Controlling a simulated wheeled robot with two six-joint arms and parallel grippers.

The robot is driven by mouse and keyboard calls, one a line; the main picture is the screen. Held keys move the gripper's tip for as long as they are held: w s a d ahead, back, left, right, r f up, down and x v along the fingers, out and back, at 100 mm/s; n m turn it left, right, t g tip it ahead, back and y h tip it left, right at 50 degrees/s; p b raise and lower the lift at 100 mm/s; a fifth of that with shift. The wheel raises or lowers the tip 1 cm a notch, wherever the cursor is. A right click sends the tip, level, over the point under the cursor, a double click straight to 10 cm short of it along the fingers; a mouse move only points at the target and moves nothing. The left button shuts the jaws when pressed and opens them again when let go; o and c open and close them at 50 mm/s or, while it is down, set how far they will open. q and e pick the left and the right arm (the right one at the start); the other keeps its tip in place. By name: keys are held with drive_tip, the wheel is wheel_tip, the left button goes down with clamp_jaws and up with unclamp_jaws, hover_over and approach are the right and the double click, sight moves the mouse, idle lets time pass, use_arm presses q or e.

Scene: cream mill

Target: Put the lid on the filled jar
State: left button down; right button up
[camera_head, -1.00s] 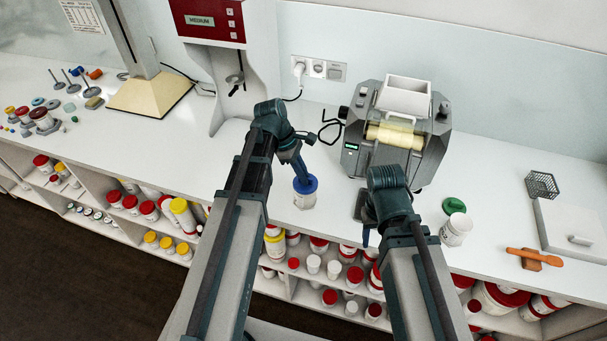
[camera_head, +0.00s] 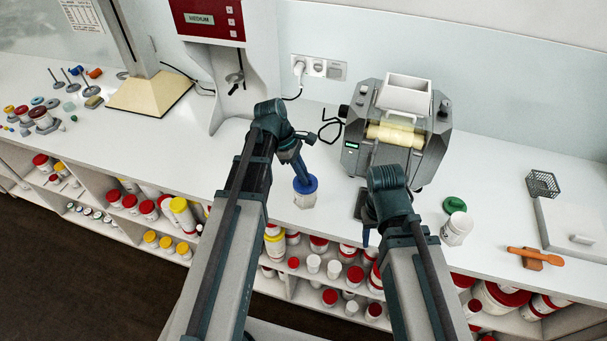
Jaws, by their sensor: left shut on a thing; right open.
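A white jar (camera_head: 305,201) stands upright near the front edge of the counter, with a blue lid (camera_head: 306,185) at its top. My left gripper (camera_head: 304,180) reaches down from above and is shut on the blue lid. I cannot tell whether the lid is fully seated on the jar. My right gripper (camera_head: 366,236) is open and points down by the counter's front edge, partly hidden by its own arm.
The roller mill (camera_head: 398,135) stands behind my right arm. Shelves of jars lie below the counter.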

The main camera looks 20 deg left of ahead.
use_arm(q)
drive_tip(key=shift+f, duration=0.15)
idle(0.3)
drive_tip(key=shift+c, duration=1.9)
unclamp_jaws()
wheel_tip(320, 180, up, 5)
drive_tip(key=p, duration=0.4)
drive_tip(key=shift+f, duration=0.15)
drive_tip(key=shift+f, duration=0.1)
clamp_jaws()
